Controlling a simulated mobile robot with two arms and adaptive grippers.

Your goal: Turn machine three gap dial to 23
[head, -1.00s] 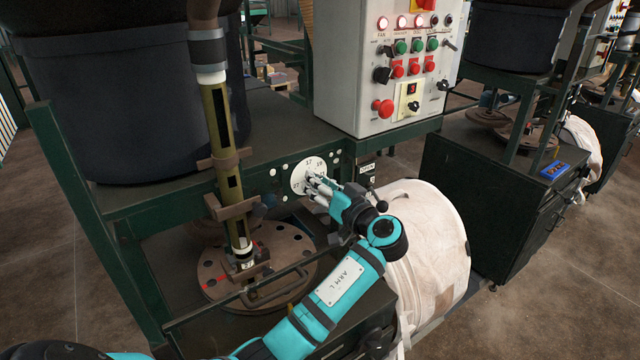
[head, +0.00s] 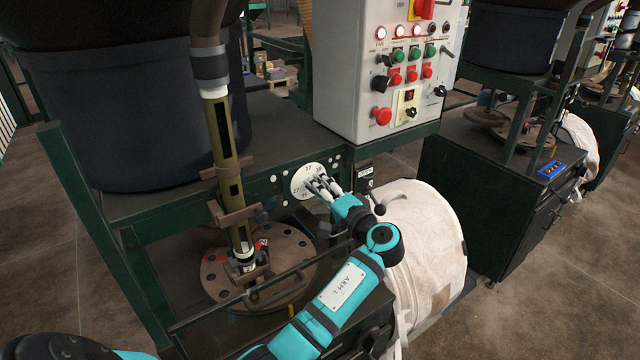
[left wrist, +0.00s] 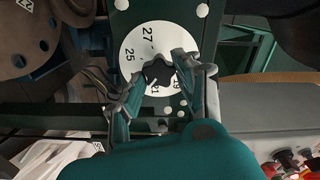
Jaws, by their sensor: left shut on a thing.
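The gap dial is a white disc (head: 299,184) with black numbers on the green machine frame. In the left wrist view the dial face (left wrist: 133,40) shows 27, 25 and a partly covered 21. A black lobed knob (left wrist: 158,72) sits at its middle. My left gripper (head: 312,185) is at the dial, its fingers on either side of the knob, and it is shut on the knob. The fingers (left wrist: 160,77) hide part of the dial's numbers. I cannot make out which number the dial is set to. My right gripper is not in view.
A control box (head: 350,80) with buttons and switches stands above and right of the dial. A white bulk bag (head: 435,235) hangs just right of my left arm. A brown flanged disc (head: 215,275) and a vertical tube (head: 219,130) are to the left.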

